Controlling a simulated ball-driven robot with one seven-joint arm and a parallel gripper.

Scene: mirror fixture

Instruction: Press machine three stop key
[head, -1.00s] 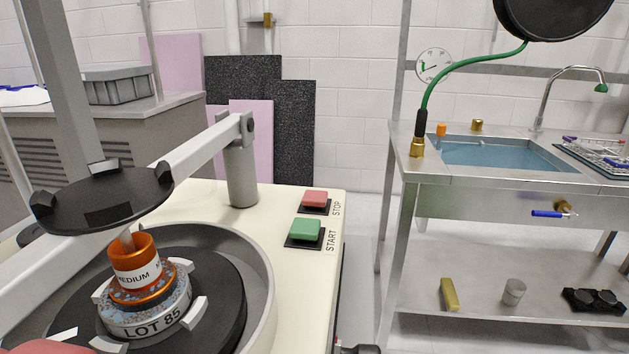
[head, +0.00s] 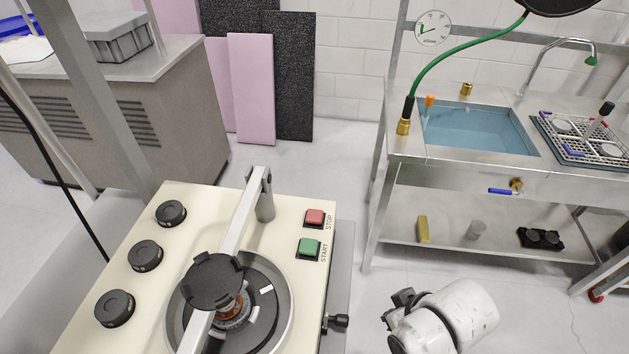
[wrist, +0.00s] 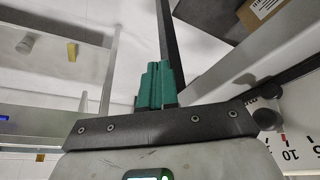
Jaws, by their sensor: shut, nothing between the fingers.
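The red STOP key (head: 315,217) is on the right side of the cream machine's top (head: 190,195), beside the word STOP. The green START key (head: 309,247) is just nearer. I see no machine number that I can read. My gripper's teal fingers (wrist: 155,85) are together and empty in the wrist view. In the head view my white arm is at the bottom, right of the machine and apart from both keys. The wrist view shows neither key.
A swing arm (head: 236,218) with a black disc (head: 213,281) extends over the machine's round bowl (head: 286,318). Three black knobs line its left side, including one (head: 171,213). A sink bench (head: 400,155) stands right. Open floor (head: 340,190) lies between.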

